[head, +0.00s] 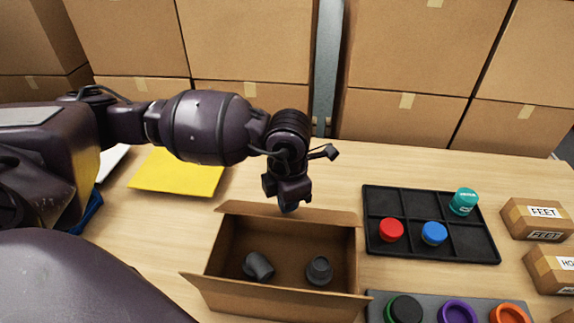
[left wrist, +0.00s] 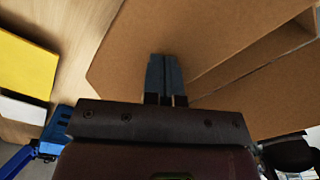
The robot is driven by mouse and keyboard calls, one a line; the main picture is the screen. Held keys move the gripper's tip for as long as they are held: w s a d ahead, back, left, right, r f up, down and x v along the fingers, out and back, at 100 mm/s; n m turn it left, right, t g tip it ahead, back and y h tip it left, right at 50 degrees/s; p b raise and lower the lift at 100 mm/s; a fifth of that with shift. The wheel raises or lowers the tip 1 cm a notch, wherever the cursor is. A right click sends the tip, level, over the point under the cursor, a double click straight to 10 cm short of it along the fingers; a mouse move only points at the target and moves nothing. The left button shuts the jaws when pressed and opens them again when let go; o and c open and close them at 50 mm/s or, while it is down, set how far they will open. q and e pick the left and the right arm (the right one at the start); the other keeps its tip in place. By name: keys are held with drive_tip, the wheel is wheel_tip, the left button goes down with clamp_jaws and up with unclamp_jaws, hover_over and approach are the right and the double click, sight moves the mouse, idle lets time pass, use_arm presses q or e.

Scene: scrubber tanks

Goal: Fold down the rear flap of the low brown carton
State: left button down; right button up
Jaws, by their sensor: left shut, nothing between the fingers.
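The low brown carton (head: 230,250) stands open on the table in the head view. Its rear flap (head: 240,208) stands out from the far edge, and its front flap (head: 275,297) sticks out toward me. Two dark grey parts, a left one (head: 258,266) and a right one (head: 319,270), lie inside. My left gripper (head: 289,208) points down at the middle of the rear flap. Its fingers are shut and empty; they also show in the left wrist view (left wrist: 165,72) against brown cardboard (left wrist: 130,60). I cannot tell whether they touch the flap. My right gripper is not in view.
A black divided tray (head: 400,255) with red, blue and teal lids is right of the carton. A grey tray (head: 435,311) with round pieces is nearer me. Small labelled boxes (head: 535,217) stand far right. A yellow sheet (head: 165,176) lies left. Large cartons (head: 250,40) line the back.

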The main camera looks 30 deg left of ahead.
sight(287, 217)
use_arm(q)
drive_tip(key=shift+s+f, duration=0.1)
drive_tip(key=shift+s, duration=0.05)
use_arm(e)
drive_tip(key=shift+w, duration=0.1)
use_arm(q)
drive_tip(key=shift+s+d+f, duration=0.25)
drive_tip(key=shift+s+f, duration=0.15)
drive_tip(key=shift+f, duration=0.05)
drive_tip(key=shift+s+d+f, duration=0.25)
drive_tip(key=shift+s+f, duration=0.3)
drive_tip(key=shift+f, duration=0.2)
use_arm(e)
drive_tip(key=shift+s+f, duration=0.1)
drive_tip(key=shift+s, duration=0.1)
